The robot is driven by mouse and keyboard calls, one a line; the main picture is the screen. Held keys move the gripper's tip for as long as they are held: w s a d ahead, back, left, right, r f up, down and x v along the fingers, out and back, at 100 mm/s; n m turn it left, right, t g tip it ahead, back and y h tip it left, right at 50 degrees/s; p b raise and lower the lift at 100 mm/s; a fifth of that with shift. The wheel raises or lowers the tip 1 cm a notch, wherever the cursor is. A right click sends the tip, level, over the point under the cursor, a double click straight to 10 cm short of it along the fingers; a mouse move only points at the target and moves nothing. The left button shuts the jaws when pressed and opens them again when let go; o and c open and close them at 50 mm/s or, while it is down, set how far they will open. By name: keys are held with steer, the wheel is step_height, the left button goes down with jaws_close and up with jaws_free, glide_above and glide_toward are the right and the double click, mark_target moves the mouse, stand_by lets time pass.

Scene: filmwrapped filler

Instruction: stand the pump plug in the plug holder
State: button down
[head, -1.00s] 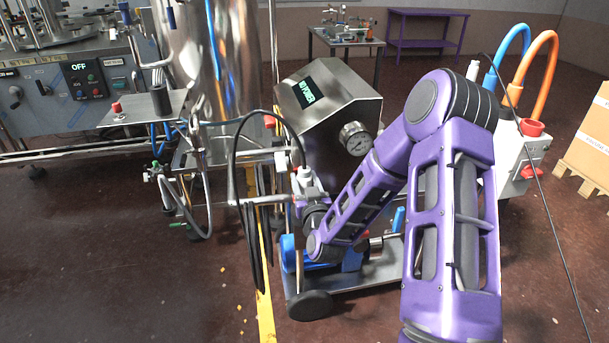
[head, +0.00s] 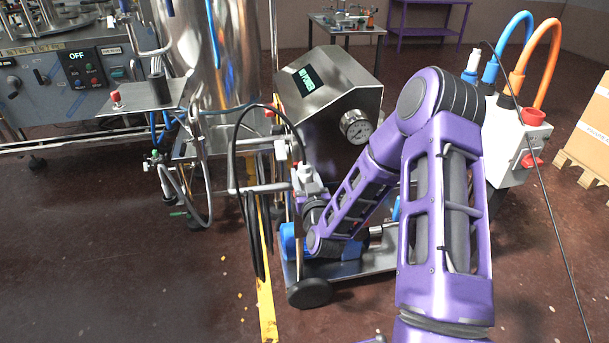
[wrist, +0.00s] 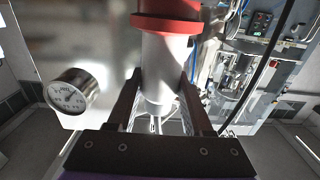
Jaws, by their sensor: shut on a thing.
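My gripper (head: 306,188) is beside the steel pump housing, left of its pressure gauge, and the purple arm reaches down to it from the right. In the wrist view my gripper (wrist: 158,122) is shut on a white cylindrical body with a red collar, which appears to be the pump plug (wrist: 165,65). Its white body also shows small in the head view (head: 304,174). A black cable (head: 240,137) loops up and left close to it. I cannot clearly make out the plug holder in either view.
The pump cart (head: 345,268) stands below the gripper, with the gauge (head: 355,126) close by. A grey bar (head: 262,188) and hanging cables lie just left. A white socket box (head: 515,140) with blue and orange cables stands right. Floor at front left is clear.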

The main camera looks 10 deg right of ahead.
steer(key=shift+f, duration=0.3)
stand_by(0.5)
steer(key=shift+c, duration=1.1)
jaws_free()
steer(key=s+p, duration=0.5)
steer(key=s, duration=1.2)
steer(key=shift+s+p, duration=0.2)
steer(key=shift+p, duration=0.15)
